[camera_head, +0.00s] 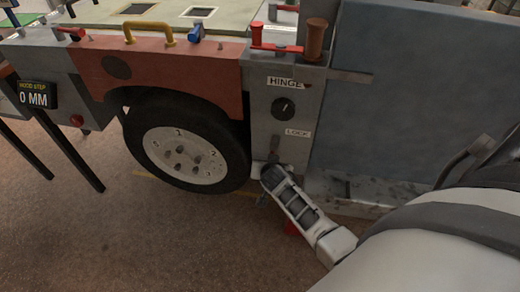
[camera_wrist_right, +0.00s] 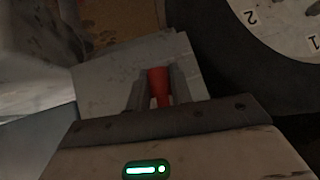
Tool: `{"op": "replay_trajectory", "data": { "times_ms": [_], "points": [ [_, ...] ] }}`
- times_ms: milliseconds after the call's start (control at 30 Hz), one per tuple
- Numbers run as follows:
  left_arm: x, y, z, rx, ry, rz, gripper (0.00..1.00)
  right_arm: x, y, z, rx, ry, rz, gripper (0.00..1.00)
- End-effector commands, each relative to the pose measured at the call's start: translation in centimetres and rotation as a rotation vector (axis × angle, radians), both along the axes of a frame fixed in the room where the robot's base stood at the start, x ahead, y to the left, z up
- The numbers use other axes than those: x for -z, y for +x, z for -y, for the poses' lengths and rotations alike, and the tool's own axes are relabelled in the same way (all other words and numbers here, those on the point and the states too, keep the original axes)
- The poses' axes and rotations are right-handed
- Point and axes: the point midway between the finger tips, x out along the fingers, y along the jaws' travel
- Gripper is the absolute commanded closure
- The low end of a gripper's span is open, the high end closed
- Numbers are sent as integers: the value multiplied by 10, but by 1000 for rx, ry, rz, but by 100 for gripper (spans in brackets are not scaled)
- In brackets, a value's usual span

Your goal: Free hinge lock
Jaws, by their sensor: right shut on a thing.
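The grey hinge post carries a HINGE label (camera_head: 287,83), a black round dial (camera_head: 283,108) and a LOCK label (camera_head: 297,132). My right gripper (camera_head: 270,172) is at the foot of this post, below the LOCK label. In the right wrist view, its two fingers (camera_wrist_right: 158,90) are shut on a red handle (camera_wrist_right: 158,82), which stands between them. The gripper hides most of the handle in the head view. I cannot tell whether the lock is engaged. My left gripper is not in view.
A wheel (camera_head: 185,157) with a black tyre stands just left of the post. A grey panel (camera_head: 410,90) rises to the right, above a grey ledge (camera_head: 345,190). A red lever (camera_head: 275,47) and a brown knob (camera_head: 316,38) top the post. Open floor lies in front.

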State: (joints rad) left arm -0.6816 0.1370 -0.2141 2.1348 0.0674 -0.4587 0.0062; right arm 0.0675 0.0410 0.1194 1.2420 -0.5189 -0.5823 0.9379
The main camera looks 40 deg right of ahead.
Motion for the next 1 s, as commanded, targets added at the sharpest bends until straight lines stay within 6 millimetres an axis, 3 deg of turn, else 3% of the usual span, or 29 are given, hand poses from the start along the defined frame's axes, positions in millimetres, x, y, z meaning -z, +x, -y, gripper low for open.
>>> {"op": "replay_trajectory", "data": {
  "times_ms": [300, 867, 900, 967, 1000],
  "points": [
    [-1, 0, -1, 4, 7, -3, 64, 2, -10, 9, 2, -91, -98, 100],
    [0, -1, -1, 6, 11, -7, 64, 2, -12, 13, 0, -117, -123, 100],
    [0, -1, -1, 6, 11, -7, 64, 2, -12, 13, 1, -118, -124, 73],
    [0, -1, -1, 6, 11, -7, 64, 2, -12, 13, 1, -117, -123, 57],
    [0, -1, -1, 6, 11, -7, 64, 1, -12, 12, 1, -116, -122, 57]
  ]
}}
